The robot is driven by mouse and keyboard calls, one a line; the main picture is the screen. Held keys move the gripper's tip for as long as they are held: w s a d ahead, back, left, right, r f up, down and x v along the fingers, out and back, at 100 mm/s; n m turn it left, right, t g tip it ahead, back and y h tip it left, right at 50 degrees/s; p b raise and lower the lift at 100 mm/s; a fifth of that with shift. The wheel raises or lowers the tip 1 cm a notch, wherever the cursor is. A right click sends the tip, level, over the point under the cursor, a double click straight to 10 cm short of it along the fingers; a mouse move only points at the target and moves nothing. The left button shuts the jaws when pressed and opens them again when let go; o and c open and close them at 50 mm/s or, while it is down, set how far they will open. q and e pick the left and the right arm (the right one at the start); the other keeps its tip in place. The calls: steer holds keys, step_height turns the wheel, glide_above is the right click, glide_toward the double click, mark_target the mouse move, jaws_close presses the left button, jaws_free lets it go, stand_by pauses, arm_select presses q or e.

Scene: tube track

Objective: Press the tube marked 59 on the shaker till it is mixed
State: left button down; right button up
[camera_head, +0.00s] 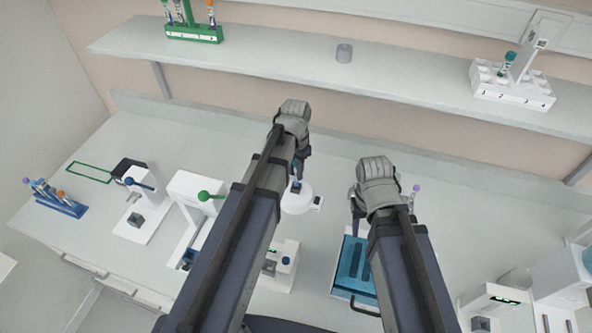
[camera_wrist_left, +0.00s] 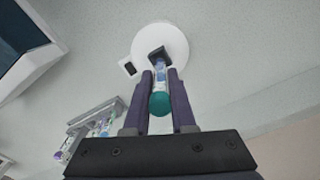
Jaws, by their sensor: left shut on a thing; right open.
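The shaker is a white round device with a dark square cup; it shows in the head view (camera_head: 297,205) and in the left wrist view (camera_wrist_left: 177,40). My left gripper (camera_head: 298,172) is above it. In the left wrist view my left gripper (camera_wrist_left: 161,80) is shut on a teal-capped tube (camera_wrist_left: 160,88). The tube's far end points at the dark cup and appears at or just over it; I cannot tell whether they touch. The number on the tube is not readable. My right gripper (camera_head: 380,215) is open, right of the shaker, its fingers partly hidden.
A blue tray (camera_head: 342,270) lies below my right gripper. A grey rack with tubes (camera_wrist_left: 97,125) shows in the left wrist view. White devices (camera_head: 150,215) and a blue rack (camera_head: 58,205) stand left. The shelf holds a green rack (camera_head: 194,36) and a white rack (camera_head: 512,90).

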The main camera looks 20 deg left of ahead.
arm_select(q)
steer(key=shift+f, duration=0.2)
arm_select(e)
steer(key=shift+f, duration=0.25)
arm_select(q)
steer(key=shift+f+b, duration=0.2)
steer(key=shift+b, duration=0.25)
arm_select(e)
steer(key=shift+f, duration=0.2)
arm_select(q)
steer(key=shift+f+b, duration=0.65)
arm_select(e)
steer(key=shift+f, duration=0.65)
stand_by(3.5)
arm_select(q)
step_height(320, 180, up, 5)
steer(key=p, duration=0.5)
arm_select(e)
step_height(320, 180, up, 5)
steer(key=shift+r, duration=0.1)
stand_by(0.3)
